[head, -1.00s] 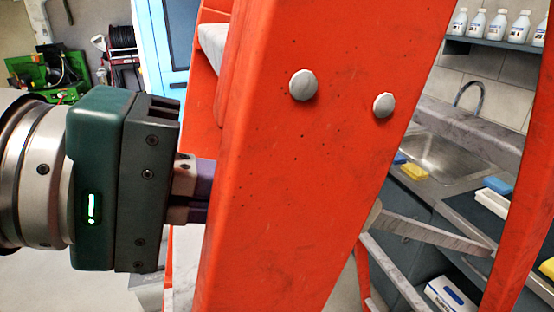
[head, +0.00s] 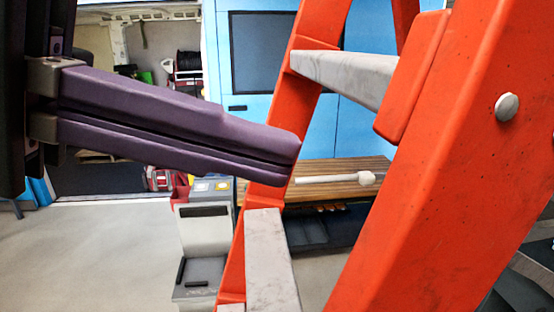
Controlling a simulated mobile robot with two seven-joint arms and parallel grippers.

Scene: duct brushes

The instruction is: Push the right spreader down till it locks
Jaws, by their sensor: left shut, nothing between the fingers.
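An orange stepladder (head: 440,210) fills the right half of the head view, with a large rail in front and a thinner rail (head: 309,108) further left. Grey steps (head: 340,72) run between them, and a round grey bolt (head: 507,107) sits on the large rail. I cannot make out the right spreader; it is out of view or hidden behind the large rail. My left gripper (head: 294,160) reaches in from the left with its purple fingers shut and empty. The fingertips overlap the thinner rail in the picture; I cannot tell whether they touch. My right gripper is not in view.
A blue cabinet (head: 245,100) stands behind the ladder. A wooden bench (head: 345,170) holds a white mallet-like tool (head: 335,179). A grey machine (head: 205,240) stands on the floor left of the ladder. The floor (head: 100,250) at lower left is clear.

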